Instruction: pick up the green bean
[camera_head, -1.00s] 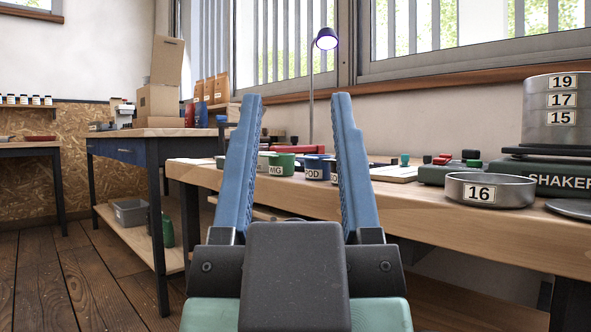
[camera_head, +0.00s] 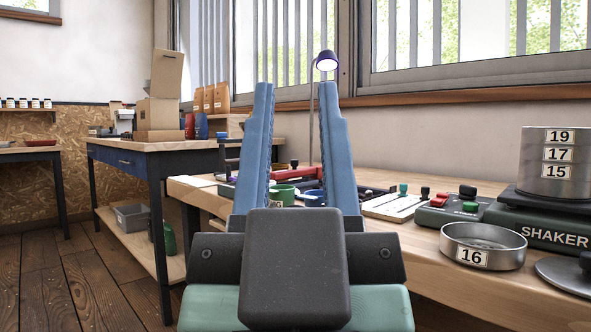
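I cannot make out a green bean in this view. A green cup (camera_head: 284,191) stands on the long wooden bench, seen between my fingers, with a blue-rimmed cup (camera_head: 313,197) to its right. The inside of the green cup is too small to read. My gripper (camera_head: 296,92) is open, its two blue fingers pointing up and away with a clear gap and nothing between them. The fingers hide part of the bench behind them.
To the right on the bench (camera_head: 420,262) are a round metal sieve marked 16 (camera_head: 483,247), a shaker with stacked sieves (camera_head: 555,165) and a control box with buttons (camera_head: 455,212). A lamp (camera_head: 326,62) stands behind. A second table (camera_head: 150,147) with boxes is at left.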

